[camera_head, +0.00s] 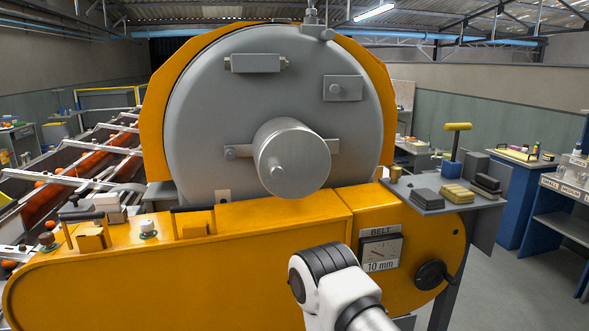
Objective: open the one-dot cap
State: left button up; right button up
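No dot mark is readable, so I cannot tell which part is the one-dot cap. A small white cap-like part (148,229) stands on the yellow housing (180,280) at left. A small brown knob (48,241) sits further left on it. A large grey cylinder (291,157) with a small stub sticks out of the round grey drum cover (220,110). A white and black link of my arm comes in from the bottom right, in front of the housing. Neither gripper's fingers show.
A side shelf (440,207) holds grey and yellow blocks and a yellow-handled tool (453,140). Black-handled yellow blocks (92,238) sit at left. Open floor lies at right.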

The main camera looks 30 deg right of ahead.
aim_at(292, 162)
jog(key=z, duration=1.15)
